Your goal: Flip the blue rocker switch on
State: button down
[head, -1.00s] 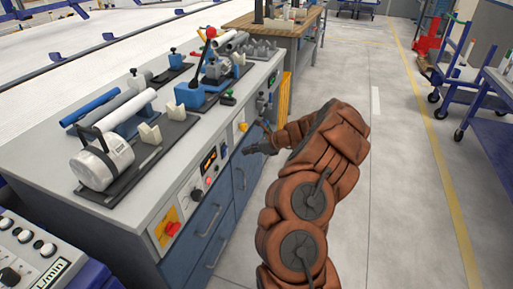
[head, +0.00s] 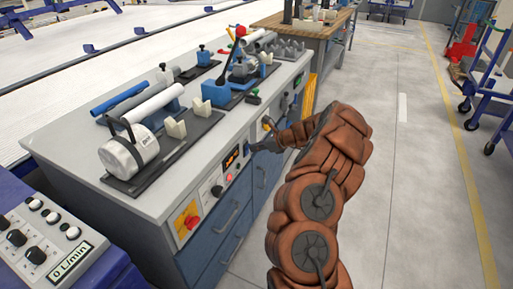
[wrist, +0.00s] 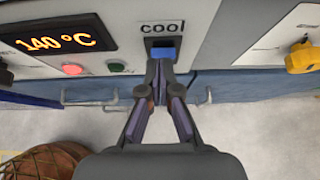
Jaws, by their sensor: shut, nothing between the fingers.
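The blue rocker switch (wrist: 163,53) sits in a dark recess under the "COOL" label on the bench's front panel in the wrist view. Its lower part is hidden behind my fingers. My gripper (wrist: 160,66) is shut and empty, with its fingertips just below the switch face in the picture. I cannot tell whether they touch it.
The panel's orange display (wrist: 55,33) reads 140 °C, with a red button (wrist: 72,70) and a green button (wrist: 118,67) below it. A yellow knob (wrist: 302,58) juts out at right. Drawer handles lie below. Pipes and clamps stand on the bench top (head: 80,135).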

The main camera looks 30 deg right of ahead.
jog(key=shift+w+a+r+g+h+p, duration=0.35)
jog(key=shift+w+r+g+p, duration=0.3)
jog(key=shift+p, duration=2.2)
jog(key=shift+s+f, duration=0.1)
jog(key=shift+f, duration=0.2)
jog(key=shift+r, duration=0.15)
jog(key=shift+r+p, duration=0.65)
jog(key=shift+r, duration=0.05)
jog(key=shift+d, duration=0.1)
